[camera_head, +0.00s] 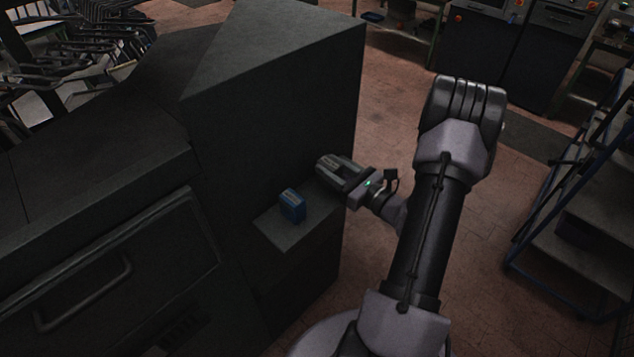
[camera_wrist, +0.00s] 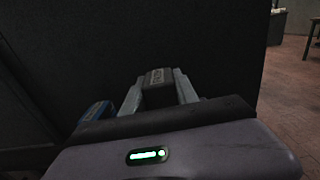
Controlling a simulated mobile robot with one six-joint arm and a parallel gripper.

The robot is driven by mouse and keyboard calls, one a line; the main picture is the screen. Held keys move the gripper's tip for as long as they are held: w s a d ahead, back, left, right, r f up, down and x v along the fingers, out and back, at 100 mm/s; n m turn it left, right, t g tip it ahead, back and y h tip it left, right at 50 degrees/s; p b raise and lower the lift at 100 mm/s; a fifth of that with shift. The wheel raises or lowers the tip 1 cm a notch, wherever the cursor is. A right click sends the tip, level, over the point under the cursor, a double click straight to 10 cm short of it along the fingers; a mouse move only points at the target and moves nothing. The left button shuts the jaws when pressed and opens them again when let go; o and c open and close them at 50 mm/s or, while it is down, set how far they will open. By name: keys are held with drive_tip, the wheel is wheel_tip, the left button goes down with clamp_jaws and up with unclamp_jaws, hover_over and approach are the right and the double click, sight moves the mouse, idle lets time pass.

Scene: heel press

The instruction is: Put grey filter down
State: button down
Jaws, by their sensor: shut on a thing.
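The grey filter (camera_wrist: 158,77) is a small dark grey block between the two fingers of my gripper (camera_wrist: 158,93) in the wrist view. In the head view my gripper (camera_head: 332,170) is shut on it, over or just beyond the far part of a small dark ledge (camera_head: 280,236) on the machine's side. The filter is mostly hidden by the fingers in the head view. I cannot tell whether it touches the ledge.
A blue box-shaped thing (camera_head: 292,206) stands on the ledge, left of my gripper; it also shows in the wrist view (camera_wrist: 97,112). The tall dark machine wall (camera_head: 270,110) rises close behind the ledge. A blue-framed shelf rack (camera_head: 585,225) stands at right across open floor.

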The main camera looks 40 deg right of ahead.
drive_tip(key=a, duration=0.1)
drive_tip(key=w+a, duration=0.1)
drive_tip(key=a, duration=0.1)
drive_tip(key=shift+f, duration=0.15)
drive_tip(key=shift+a+f, duration=0.2)
drive_tip(key=shift+f+b, duration=0.8)
drive_tip(key=shift+f, duration=0.95)
drive_tip(key=c, duration=0.9)
unclamp_jaws()
drive_tip(key=shift+w, duration=0.1)
